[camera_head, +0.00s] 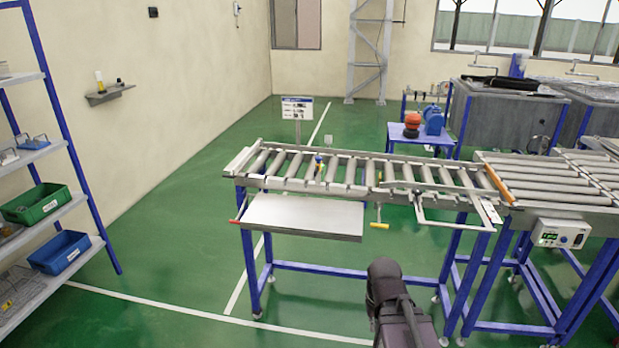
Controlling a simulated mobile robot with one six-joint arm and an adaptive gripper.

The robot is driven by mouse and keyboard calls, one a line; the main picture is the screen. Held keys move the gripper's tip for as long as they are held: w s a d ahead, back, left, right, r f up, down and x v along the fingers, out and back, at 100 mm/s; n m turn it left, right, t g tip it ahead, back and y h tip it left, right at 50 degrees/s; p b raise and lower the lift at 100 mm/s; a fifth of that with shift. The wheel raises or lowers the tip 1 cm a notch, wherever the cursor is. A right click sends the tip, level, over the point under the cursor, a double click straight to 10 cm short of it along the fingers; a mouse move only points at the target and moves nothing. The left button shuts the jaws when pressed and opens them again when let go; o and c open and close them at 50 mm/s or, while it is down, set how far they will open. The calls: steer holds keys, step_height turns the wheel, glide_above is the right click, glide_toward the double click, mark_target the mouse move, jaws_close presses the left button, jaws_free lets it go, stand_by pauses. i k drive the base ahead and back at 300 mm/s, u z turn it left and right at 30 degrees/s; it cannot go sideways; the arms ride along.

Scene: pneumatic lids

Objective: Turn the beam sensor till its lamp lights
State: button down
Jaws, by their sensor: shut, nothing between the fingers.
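A small pale block (331,142) stands near the far side. My gripper (383,274) is the dark end of my arm at the bottom centre, in front of the conveyor and well apart from the device. Its fingers are hard to make out; it appears shut and empty.
A flat metal shelf (304,215) juts from the conveyor's near side. A yellow-handled lever (379,225) and a bent metal bar (450,222) also stick out. A control box (561,233) hangs at the right. Shelving with bins (60,252) stands left. Green floor lies clear between.

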mark_target(319, 168)
steer(key=u, duration=5.2)
steer(key=i, duration=0.1)
steer(key=z, duration=3.45)
steer(key=i, duration=2.95)
